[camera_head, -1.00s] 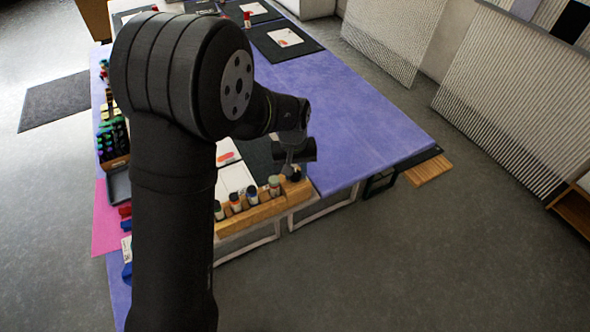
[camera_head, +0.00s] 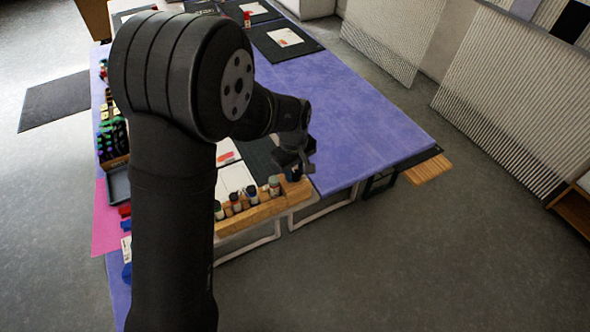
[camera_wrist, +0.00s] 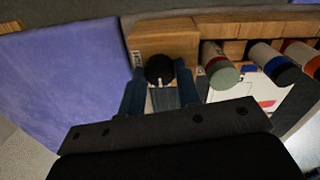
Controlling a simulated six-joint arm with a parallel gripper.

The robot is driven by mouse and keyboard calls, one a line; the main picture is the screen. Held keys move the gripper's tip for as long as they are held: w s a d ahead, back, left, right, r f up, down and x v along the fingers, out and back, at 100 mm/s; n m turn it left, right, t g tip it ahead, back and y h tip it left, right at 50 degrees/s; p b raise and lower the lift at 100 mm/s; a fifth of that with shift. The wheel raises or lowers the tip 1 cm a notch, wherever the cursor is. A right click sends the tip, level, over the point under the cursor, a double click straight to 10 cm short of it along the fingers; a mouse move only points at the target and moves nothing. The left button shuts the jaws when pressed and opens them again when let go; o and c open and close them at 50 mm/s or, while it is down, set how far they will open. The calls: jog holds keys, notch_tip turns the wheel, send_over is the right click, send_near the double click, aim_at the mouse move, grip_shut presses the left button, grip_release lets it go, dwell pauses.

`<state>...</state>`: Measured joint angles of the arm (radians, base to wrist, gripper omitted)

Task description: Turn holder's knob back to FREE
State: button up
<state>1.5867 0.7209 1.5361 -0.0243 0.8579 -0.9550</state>
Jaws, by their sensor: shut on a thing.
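The wooden holder (camera_head: 262,212) stands along the near edge of the purple table. In the wrist view the holder (camera_wrist: 170,40) shows with a round black knob (camera_wrist: 159,69) at its end, which bears a white mark pointing toward my gripper. My gripper (camera_wrist: 160,88) is shut on the knob, with a finger on each side of it. Small lettering on the wood by the knob is too blurred to read surely. In the head view my gripper (camera_head: 295,165) is over the holder's right end and the knob is mostly hidden.
Several capped bottles stand in the holder, the nearest a grey-green-capped bottle (camera_wrist: 220,70) just right of my gripper. A white card (camera_head: 236,178) lies behind the holder. The purple tabletop (camera_head: 350,110) is clear on the right.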

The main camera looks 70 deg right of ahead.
dwell(0.3)
jog(key=o, duration=1)
jog(key=shift+c, duration=0.2)
notch_tip(320, 180, up, 17)
jog(key=shift+w+a+r, duration=0.2)
jog(key=shift+a, duration=0.05)
jog(key=f, duration=1.7)
jog(key=shift+s+d+f, duration=0.2)
jog(key=shift+d+f, duration=0.05)
